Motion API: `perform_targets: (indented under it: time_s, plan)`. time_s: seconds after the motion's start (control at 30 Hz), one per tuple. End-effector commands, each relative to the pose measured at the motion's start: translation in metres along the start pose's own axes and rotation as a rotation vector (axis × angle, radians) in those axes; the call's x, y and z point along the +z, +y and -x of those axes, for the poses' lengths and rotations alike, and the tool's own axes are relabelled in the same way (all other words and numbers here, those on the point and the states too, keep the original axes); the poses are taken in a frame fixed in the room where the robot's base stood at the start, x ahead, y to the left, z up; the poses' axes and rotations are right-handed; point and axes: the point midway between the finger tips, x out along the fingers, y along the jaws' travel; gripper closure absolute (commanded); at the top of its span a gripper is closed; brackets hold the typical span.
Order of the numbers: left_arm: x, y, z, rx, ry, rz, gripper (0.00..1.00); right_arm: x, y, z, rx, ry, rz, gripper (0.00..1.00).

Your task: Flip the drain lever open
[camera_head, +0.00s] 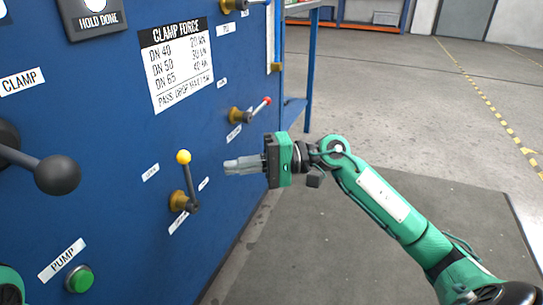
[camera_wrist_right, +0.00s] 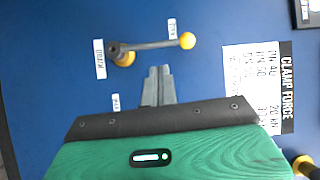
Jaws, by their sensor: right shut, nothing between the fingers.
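The drain lever is a dark rod with a yellow ball knob (camera_head: 184,157) on a brass pivot (camera_head: 178,201), low on the blue panel. It stands nearly upright, leaning slightly left. Small labels sit on both sides of it, and one below the pivot. In the wrist view the lever (camera_wrist_right: 155,45) lies across the top, its yellow knob to the right. My right gripper (camera_head: 228,166) is shut and empty, right of the lever and pointing left. In the wrist view its fingertips (camera_wrist_right: 158,70) show just below the rod, apart from it in the picture. My left gripper is not in view.
A red-tipped lever (camera_head: 252,109) sits above and right on the panel. A large black ball handle (camera_head: 57,175) sticks out at left. A green pump button (camera_head: 80,278) is at lower left. A clamp force sign (camera_head: 178,65) hangs above. Open floor lies right of the panel.

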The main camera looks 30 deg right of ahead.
Motion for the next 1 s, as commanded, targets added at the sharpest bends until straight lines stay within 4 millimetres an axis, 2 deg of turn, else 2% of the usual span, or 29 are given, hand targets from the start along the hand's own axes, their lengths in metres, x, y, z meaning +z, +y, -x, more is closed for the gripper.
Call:
perform_targets:
  time_s: [0.2,0.4,0.6,1.0]
  plan:
    - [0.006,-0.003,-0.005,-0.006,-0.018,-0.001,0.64,-0.001,-0.001,0.038,0.001,0.002,-0.004,1.0]
    - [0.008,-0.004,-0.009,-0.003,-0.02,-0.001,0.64,-0.001,0.0,0.063,0.0,0.002,-0.003,1.0]
    - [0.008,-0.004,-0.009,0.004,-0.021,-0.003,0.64,-0.001,0.0,0.073,0.0,0.001,-0.001,1.0]
    - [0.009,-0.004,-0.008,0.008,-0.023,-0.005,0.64,0.0,0.0,0.074,0.0,0.001,0.0,1.0]
